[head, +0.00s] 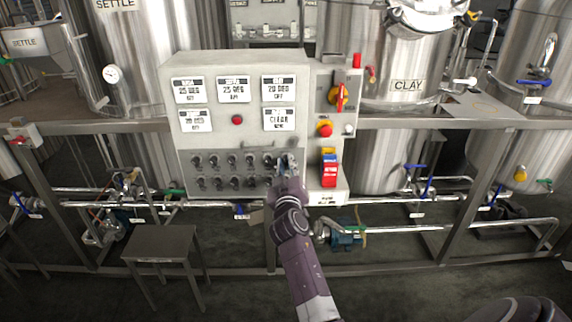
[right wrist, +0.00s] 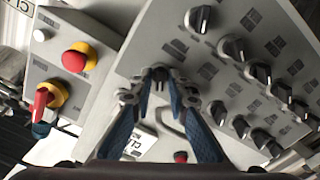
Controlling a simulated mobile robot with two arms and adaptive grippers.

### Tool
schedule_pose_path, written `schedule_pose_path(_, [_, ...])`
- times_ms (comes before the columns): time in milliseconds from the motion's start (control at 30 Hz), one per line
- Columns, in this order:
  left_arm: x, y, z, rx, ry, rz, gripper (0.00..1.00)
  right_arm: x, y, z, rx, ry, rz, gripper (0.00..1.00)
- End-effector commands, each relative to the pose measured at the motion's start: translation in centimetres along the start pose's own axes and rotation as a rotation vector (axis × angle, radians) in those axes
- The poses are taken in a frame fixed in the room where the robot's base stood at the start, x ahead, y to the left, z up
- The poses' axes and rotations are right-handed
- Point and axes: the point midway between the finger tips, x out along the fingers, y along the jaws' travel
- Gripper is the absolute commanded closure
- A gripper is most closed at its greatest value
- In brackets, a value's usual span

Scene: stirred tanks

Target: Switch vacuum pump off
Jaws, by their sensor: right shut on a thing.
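The grey control panel (head: 205,142) stands on the frame in the middle of the head view, with two rows of black rotary knobs (head: 232,160) along its lower part. My right gripper (head: 290,160) is at the right end of the upper row. In the right wrist view its fingertips (right wrist: 160,74) are closed together at the panel face, on a small dark knob that they mostly hide. Which knob is labelled for the vacuum pump is too small to read. My left gripper is not in view.
More black knobs (right wrist: 232,48) sit close beside the fingers. A side box carries a red push button on yellow (head: 325,129) and a red-yellow rotary handle (head: 340,97). Steel tanks (head: 390,150) and pipes are behind; a small metal table (head: 160,243) stands at the lower left.

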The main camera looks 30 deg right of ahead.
Motion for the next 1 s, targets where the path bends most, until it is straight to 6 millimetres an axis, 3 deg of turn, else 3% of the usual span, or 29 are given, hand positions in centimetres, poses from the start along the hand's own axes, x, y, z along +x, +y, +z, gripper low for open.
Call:
schedule_pose_path(433, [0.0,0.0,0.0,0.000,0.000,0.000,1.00,0.1,0.2,-0.2,-0.014,0.004,0.003,1.00])
schedule_pose_path(467, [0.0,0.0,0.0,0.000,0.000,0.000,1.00,0.1,0.2,-0.2,-0.014,0.004,0.003,0.84])
schedule_pose_path(533, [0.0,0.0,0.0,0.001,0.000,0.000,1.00,0.1,0.2,-0.2,-0.013,0.004,0.003,0.76])
schedule_pose_path(833, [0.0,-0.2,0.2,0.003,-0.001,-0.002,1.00,-0.1,0.1,-0.1,-0.012,0.001,0.001,0.75])
schedule_pose_path(1000, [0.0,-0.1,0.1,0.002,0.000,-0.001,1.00,-1.7,-0.1,0.0,-0.010,0.001,-0.001,0.75])
